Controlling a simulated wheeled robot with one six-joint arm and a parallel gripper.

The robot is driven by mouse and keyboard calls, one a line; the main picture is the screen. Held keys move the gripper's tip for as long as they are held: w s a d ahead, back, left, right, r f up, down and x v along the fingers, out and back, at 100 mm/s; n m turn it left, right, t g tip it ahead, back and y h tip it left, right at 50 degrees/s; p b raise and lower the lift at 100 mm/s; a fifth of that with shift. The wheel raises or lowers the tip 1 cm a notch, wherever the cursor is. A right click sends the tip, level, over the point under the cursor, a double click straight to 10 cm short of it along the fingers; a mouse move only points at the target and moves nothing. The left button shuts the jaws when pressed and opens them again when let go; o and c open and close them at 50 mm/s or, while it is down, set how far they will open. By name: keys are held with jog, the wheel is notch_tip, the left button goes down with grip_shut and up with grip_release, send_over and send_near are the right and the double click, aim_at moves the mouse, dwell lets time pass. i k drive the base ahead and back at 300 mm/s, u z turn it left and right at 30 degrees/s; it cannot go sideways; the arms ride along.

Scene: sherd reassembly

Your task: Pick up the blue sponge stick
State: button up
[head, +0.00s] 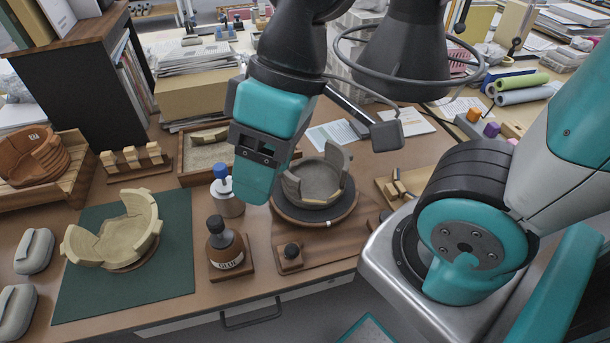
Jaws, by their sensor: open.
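My gripper (257,190), teal and pointing down, is just to the right of the blue tip in the picture. The gap between its fingers is hard to see from this side, and nothing shows held in it. I cannot tell how far it is from the stick in depth.
A brown glue bottle (225,248) stands in front of the jar. A partly rebuilt grey pot (322,180) sits on a round turntable (312,219) at right. A cream pot (120,238) stands on a green mat (165,285) at left. A sand tray (195,178) lies behind.

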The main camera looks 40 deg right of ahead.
aim_at(224, 186)
jog(key=z, duration=0.1)
jog(key=k, duration=0.5)
jog(key=u, duration=1.2)
jog(key=i, duration=0.85)
jog(key=z, duration=1.5)
